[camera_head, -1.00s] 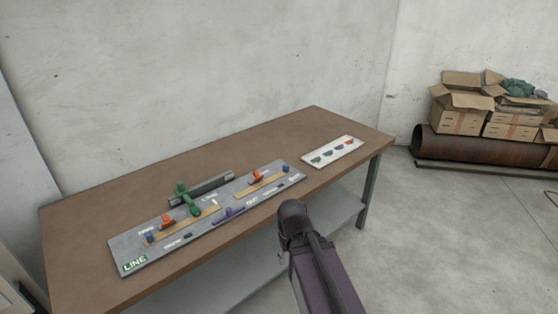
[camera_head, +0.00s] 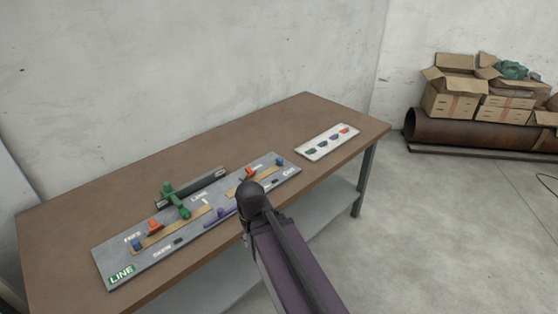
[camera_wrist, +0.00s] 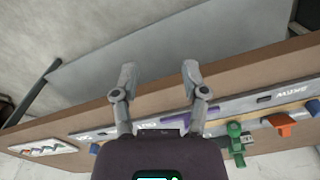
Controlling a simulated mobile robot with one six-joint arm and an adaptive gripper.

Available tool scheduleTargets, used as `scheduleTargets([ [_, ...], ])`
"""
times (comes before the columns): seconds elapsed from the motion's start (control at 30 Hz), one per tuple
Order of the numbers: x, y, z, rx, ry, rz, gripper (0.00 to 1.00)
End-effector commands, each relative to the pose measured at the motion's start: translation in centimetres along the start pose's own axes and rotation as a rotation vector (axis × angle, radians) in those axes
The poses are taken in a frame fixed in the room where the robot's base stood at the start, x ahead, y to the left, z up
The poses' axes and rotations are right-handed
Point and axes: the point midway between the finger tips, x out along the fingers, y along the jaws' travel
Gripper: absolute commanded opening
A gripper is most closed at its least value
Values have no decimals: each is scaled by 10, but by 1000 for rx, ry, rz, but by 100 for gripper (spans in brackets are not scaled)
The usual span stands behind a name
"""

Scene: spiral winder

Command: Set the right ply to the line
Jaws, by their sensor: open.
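A long grey panel (camera_head: 112,262) lies on the brown table and bears a green LINE label (camera_head: 121,274). The right tan strip (camera_head: 264,178) has an orange piece (camera_head: 249,174) and a blue knob (camera_head: 280,162) at its far end. The left tan strip (camera_head: 187,227) has an orange piece (camera_head: 155,227) and a blue knob (camera_head: 137,245). A green handle (camera_head: 183,212) is beside a dark bar (camera_head: 205,182). A purple piece (camera_head: 220,216) lies along the near edge. In the wrist view my gripper (camera_wrist: 160,76) is open, with nothing between its fingers.
A white card (camera_head: 327,142) with several coloured half-round shapes lies on the table, right of the panel. The brown table top (camera_head: 60,225) is clear at left and behind. Cardboard boxes (camera_head: 452,102) sit on a rusty pipe (camera_head: 470,130) by the wall.

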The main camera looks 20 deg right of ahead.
Motion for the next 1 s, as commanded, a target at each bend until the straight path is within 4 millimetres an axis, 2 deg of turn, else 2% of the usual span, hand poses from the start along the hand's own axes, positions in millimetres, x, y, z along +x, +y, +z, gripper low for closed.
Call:
scheduleTargets([
  [0.13, 0, 0, 0, 0, 0, 0, 57],
  [0.17, 0, 0, 0, 0, 0, 0, 66],
  [0.27, 0, 1, -3, -1, 1, -1, 69],
  [0.37, -2, 4, -12, -8, 7, -6, 69],
  [0.47, -4, 10, -32, -22, 19, -17, 69],
  [0.57, -8, 18, -61, -49, 39, -31, 69],
  [0.77, -19, 60, -144, -119, 108, -69, 69],
  [0.87, -26, 92, -191, -160, 153, -84, 69],
  [1.0, -36, 144, -252, -217, 222, -93, 69],
])
